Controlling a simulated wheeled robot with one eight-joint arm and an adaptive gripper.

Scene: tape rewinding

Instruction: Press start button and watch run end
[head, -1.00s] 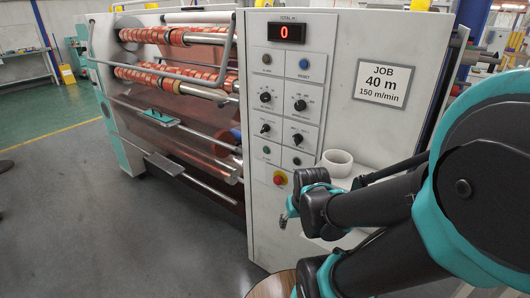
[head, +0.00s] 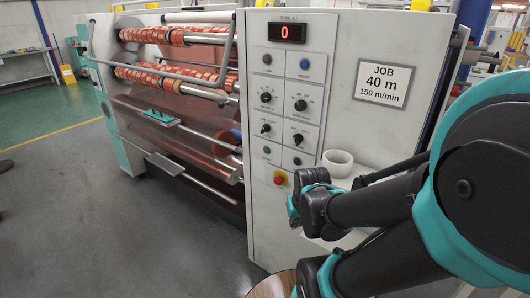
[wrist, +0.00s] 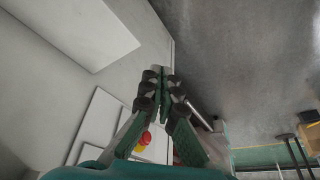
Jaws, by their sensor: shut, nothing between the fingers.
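The machine's control panel (head: 285,100) carries several buttons and knobs. A green button (head: 266,149) sits lower left, with a black button (head: 297,161) to its right. A dark button (head: 267,58) and a blue button (head: 304,63) are at the top. The small labels are too blurred to tell which is start. The counter (head: 281,32) reads 0. My gripper (head: 293,214) is in front of the panel's lower part, below the red stop button (head: 280,178), apart from the buttons. In the wrist view, its fingers (wrist: 163,74) are closed together, with nothing between them.
A job card (head: 383,83) reads 40 m, 150 m/min. Copper-coloured film and rolls (head: 165,76) fill the machine's left side. A round wooden top (head: 272,286) is at the bottom.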

